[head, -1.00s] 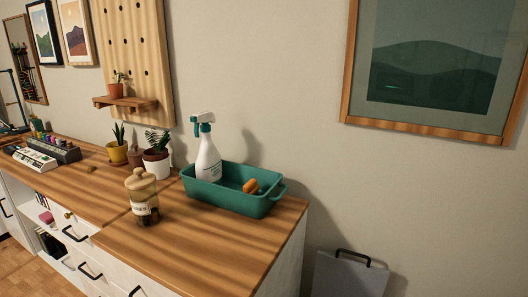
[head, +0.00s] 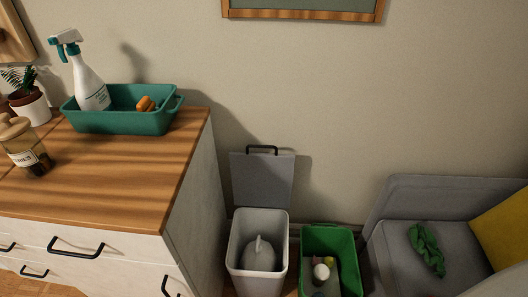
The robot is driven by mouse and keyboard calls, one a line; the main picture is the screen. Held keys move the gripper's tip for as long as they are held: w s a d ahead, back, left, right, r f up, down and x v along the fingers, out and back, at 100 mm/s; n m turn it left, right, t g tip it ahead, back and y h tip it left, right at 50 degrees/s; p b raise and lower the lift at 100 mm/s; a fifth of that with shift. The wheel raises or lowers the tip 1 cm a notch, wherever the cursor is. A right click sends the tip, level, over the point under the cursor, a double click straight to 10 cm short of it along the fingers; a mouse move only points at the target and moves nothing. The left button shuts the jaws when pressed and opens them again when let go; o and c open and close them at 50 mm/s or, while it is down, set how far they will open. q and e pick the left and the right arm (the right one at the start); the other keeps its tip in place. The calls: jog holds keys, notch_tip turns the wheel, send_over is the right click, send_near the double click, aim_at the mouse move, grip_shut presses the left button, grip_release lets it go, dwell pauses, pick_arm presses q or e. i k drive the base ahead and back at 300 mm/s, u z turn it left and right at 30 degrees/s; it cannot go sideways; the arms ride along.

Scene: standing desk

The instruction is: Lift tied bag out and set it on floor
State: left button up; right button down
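A grey-white tied bag (head: 258,258) sits inside a light grey bin (head: 236,252), its knotted top pointing up. The bin stands on the floor to the right of the wooden-topped cabinet, with its grey lid (head: 262,182) raised against the wall. The bag's lower part is hidden by the bin walls. Neither of my grippers is in the head view.
A green bin (head: 328,240) with several items in it stands just right of the grey bin. A grey sofa (head: 405,195) with a green cloth (head: 426,248) and a yellow cushion (head: 505,222) is at the right. The cabinet (head: 150,175) bounds the left. Little floor shows.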

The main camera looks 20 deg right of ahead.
aim_at(259, 255)
jog(key=z, duration=3.3)
jog(key=k, duration=0.6)
jog(key=u, duration=1.35)
jog(key=i, duration=0.5)
jog(key=z, duration=0.05)
